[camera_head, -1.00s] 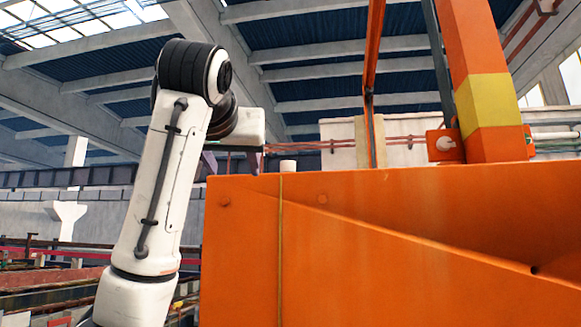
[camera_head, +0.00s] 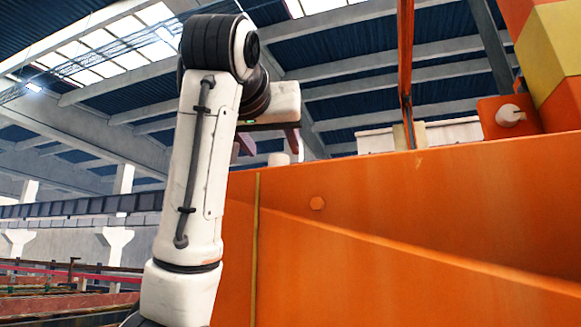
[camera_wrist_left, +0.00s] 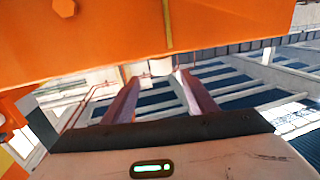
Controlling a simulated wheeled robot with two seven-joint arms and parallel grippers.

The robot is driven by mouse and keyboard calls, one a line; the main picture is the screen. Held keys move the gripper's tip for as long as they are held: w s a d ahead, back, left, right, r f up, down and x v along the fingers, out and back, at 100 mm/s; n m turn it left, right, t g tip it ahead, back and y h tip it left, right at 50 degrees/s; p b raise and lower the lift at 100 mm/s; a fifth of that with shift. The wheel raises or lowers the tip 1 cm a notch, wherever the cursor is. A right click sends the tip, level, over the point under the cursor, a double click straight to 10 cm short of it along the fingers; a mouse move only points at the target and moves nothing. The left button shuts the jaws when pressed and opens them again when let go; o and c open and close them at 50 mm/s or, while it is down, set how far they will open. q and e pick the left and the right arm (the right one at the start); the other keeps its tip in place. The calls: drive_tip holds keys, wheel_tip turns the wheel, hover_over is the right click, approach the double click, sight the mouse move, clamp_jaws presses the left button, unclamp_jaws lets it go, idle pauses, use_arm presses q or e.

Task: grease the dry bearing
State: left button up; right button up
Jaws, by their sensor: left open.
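My left gripper (camera_head: 270,148) is at the upper left edge of a large orange panel (camera_head: 400,215), with its two dark red fingers apart. A short white cylinder (camera_head: 279,159) stands at the panel's top edge, just below and between the fingers in the head view. In the left wrist view, the open gripper (camera_wrist_left: 158,78) points at the white cylinder (camera_wrist_left: 162,67), which shows between the fingertips. I cannot tell whether the fingers touch it. A white knob (camera_head: 510,115) sits on an orange bracket at the right. I cannot identify a dry bearing for certain. My right gripper is out of view.
An orange and yellow post (camera_head: 555,55) and a thin orange upright (camera_head: 405,70) rise behind the panel. Low racks (camera_head: 60,290) stand far left. Open air surrounds the arm.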

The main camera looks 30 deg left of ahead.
sight(276, 158)
use_arm(q)
drive_tip(key=x, duration=0.1)
drive_tip(key=p+x, duration=0.1)
drive_tip(key=shift+w+a+r, duration=0.15)
drive_tip(key=shift+a, duration=0.2)
drive_tip(key=p+x, duration=0.1)
drive_tip(key=x, duration=0.4)
drive_tip(key=shift+w+p, duration=0.2)
drive_tip(key=shift+p, duration=0.15)
drive_tip(key=shift+w+a+f, duration=0.2)
drive_tip(key=shift+w, duration=0.2)
drive_tip(key=c, duration=1.1)
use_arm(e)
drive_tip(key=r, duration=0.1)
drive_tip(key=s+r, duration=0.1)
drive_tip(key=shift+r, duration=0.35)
